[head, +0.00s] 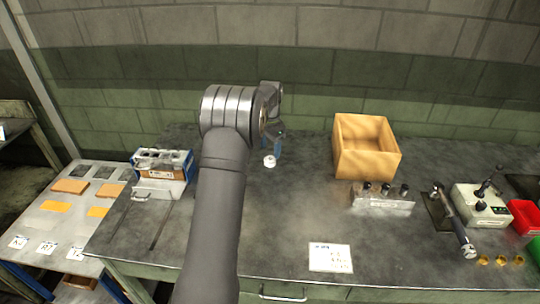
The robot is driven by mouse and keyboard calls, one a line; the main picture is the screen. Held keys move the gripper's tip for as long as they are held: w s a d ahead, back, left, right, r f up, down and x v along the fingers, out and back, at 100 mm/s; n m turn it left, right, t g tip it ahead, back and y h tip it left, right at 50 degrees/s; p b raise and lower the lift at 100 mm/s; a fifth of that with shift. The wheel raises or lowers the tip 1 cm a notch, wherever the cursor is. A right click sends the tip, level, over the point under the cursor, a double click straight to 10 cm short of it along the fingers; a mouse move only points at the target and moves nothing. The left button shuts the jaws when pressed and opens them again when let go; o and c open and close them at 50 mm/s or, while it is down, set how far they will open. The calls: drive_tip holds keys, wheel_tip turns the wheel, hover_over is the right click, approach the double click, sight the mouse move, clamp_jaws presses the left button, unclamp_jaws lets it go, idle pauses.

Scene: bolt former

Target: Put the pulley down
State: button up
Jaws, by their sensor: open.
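A small pale round piece, which looks like the pulley (269,160), shows just below the end of my arm, over the middle of the grey workbench (290,215). My gripper (271,151) points down right at it, with a bluish part showing on its right side. The gripper is open. The pulley seems to rest on the bench top between or just under the fingertips, but the view is too small to tell whether they touch it. My arm hides part of the bench to the left of it.
An open cardboard box (366,148) stands to the right, with a metal rack of dark-topped pieces (382,200) before it. A blue-sided holder (160,174) stands left. A paper card (330,258) lies near the front edge. A grey device (481,207) and red bin (525,217) are far right.

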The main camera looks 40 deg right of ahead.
wheel_tip(320, 180, up, 8)
drive_tip(key=shift+f, duration=0.25)
hover_over(270, 159)
drive_tip(key=shift+f, duration=4.15)
